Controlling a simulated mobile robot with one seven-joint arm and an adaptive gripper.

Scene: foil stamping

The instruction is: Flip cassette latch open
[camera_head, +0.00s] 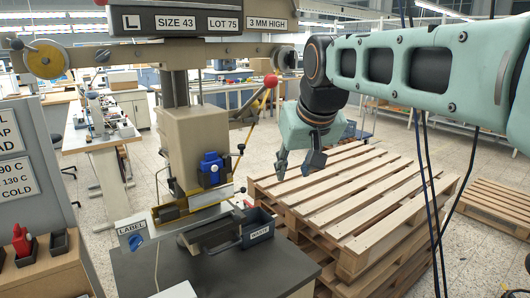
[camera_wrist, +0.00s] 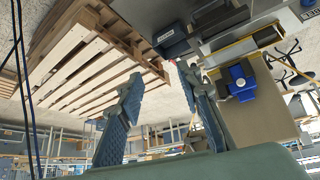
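A blue block (camera_head: 211,170) that looks like the cassette latch sits on the front of the beige stamping head (camera_head: 187,140). It also shows in the wrist view as a blue block (camera_wrist: 240,82) right of my fingers. Whether it is open or closed is too small to tell.
A stack of wooden pallets (camera_head: 360,200) stands under and right of my gripper. A dark bin marked WASTE (camera_head: 258,232) and a box marked LABEL (camera_head: 132,236) sit below the stamping head. A lever with a red knob (camera_head: 270,82) is between press and arm.

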